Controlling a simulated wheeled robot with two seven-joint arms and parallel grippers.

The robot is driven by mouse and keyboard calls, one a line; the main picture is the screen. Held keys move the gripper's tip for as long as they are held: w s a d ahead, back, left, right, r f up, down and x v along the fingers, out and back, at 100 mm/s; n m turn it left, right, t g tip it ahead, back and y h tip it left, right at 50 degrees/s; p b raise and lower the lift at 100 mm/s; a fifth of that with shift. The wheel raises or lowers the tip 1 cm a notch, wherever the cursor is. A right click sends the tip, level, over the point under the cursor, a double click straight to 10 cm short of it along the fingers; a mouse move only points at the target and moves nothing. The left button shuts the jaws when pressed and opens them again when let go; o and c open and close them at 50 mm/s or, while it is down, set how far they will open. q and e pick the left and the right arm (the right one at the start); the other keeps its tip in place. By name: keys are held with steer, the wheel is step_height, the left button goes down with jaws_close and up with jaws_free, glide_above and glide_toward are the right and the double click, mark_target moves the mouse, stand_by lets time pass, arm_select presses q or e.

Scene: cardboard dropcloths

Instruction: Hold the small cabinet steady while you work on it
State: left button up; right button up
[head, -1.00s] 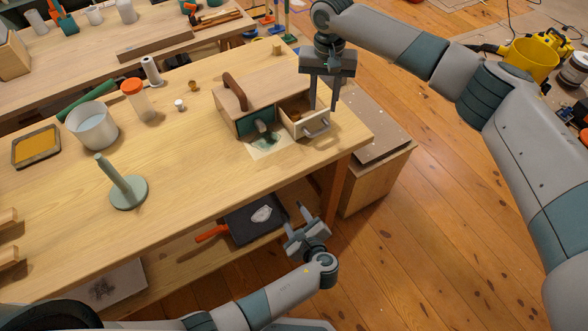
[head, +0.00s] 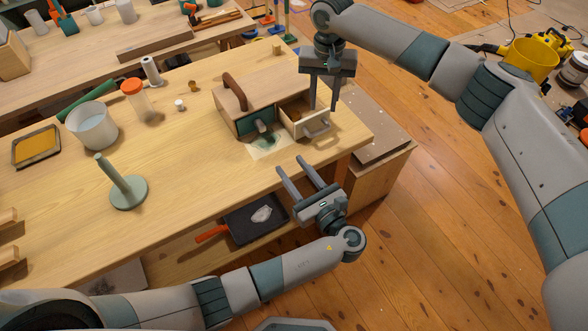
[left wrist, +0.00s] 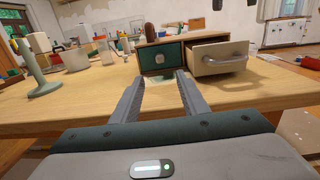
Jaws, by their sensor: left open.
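The small cabinet (head: 270,92) stands on the wooden workbench, with a light wood top and a brown handle on it. Its left front is dark green with a grey knob (head: 262,126) and is shut. Its right drawer (head: 298,113) is pulled out and has a grey bar handle (head: 317,129). My right gripper (head: 323,107) points down at the open drawer with its fingers apart; whether it touches the drawer I cannot tell. My left gripper (head: 289,163) is open and empty at the bench's front edge, apart from the cabinet. In the left wrist view its fingers (left wrist: 160,78) point toward the cabinet (left wrist: 160,56).
A pale sheet with a green stain (head: 268,148) lies before the cabinet. A green post on a round base (head: 128,192), a metal pot (head: 92,128) and an orange-lidded jar (head: 137,100) stand to the left. A dark pan (head: 245,218) lies on the lower shelf.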

mark_target(264, 130)
arm_select(q)
steer(key=shift+w+a, duration=0.1)
steer(key=shift+w, duration=0.05)
steer(key=x, duration=1.7)
steer(key=shift+f, duration=0.1)
jaws_close()
stand_by(0.7)
